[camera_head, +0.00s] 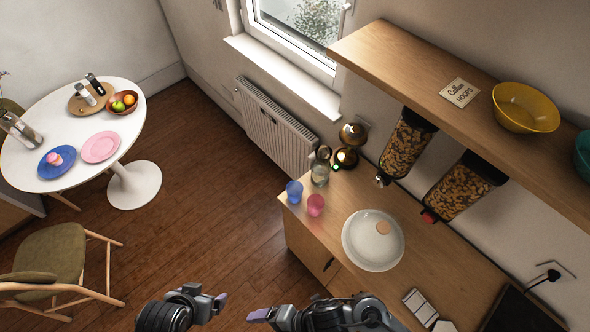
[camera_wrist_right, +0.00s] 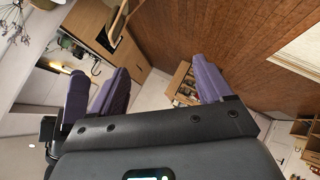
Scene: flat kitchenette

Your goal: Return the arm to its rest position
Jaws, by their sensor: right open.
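My left gripper (camera_head: 219,302) is at the bottom edge of the head view, above the wooden floor. Its purple fingertip points right, and I cannot tell how far its jaws are apart. My right gripper (camera_head: 260,315) is just right of it, pointing left. In the right wrist view the right gripper (camera_wrist_right: 157,75) has its two purple fingers wide apart, with nothing held between them. Both grippers are clear of the counter's left end in the head view. Most of both arms is out of view.
A round table (camera_head: 75,125) and chair (camera_head: 55,255) stand left. Floor between is clear.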

